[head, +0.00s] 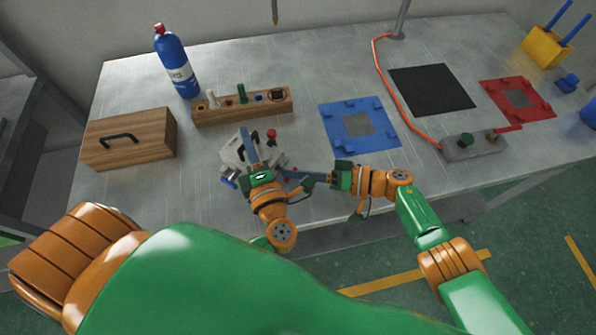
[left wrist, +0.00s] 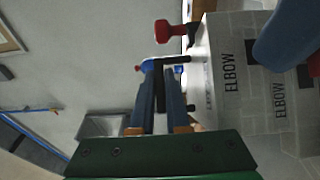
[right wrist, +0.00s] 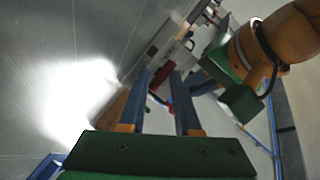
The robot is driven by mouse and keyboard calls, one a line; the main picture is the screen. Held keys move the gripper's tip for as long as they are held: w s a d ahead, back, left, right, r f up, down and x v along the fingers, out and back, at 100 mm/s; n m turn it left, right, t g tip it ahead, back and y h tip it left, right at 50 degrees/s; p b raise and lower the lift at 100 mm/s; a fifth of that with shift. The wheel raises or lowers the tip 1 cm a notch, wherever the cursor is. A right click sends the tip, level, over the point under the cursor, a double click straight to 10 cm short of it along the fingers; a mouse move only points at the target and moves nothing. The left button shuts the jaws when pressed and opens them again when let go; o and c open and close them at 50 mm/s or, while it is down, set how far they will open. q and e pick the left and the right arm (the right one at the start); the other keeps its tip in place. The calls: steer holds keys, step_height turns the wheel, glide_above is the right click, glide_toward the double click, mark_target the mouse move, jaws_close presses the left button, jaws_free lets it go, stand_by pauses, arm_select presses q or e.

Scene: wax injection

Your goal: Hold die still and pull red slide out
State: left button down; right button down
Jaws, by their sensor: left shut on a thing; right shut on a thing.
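The die (head: 232,152) is a pale grey block near the front of the table, marked ELBOW in the left wrist view (left wrist: 232,75). A red knob (head: 271,134) stands up from it and shows in the left wrist view (left wrist: 176,31). My left gripper (head: 250,145) is shut at the die, its fingers about a black part (left wrist: 161,90) at the die's side. My right gripper (head: 291,172) reaches in from the right and is shut. The red slide (right wrist: 158,74) shows between its fingertips. My left gripper partly hides the die in the head view.
A wooden block with pegs (head: 225,112), a wooden box (head: 130,140) and a blue bottle (head: 175,65) stand behind and left. A blue fixture (head: 338,112), a black mat (head: 430,88) and a grey control box (head: 470,146) lie to the right.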

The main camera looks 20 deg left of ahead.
arm_select(q)
steer(key=shift+f, duration=0.15)
arm_select(e)
steer(key=shift+a+r, duration=0.1)
steer(key=shift+r, duration=0.05)
steer(key=shift+s+d, duration=0.15)
steer(key=shift+d, duration=0.5)
steer(key=shift+s+d, duration=0.15)
steer(key=shift+d, duration=0.5)
arm_select(q)
steer(key=shift+d, duration=0.1)
arm_select(e)
steer(key=c, duration=0.7)
jaws_free()
steer(key=shift+d, duration=0.15)
steer(key=v, duration=1.2)
steer(key=shift+d, duration=0.1)
arm_select(q)
steer(key=c, duration=0.8)
jaws_free()
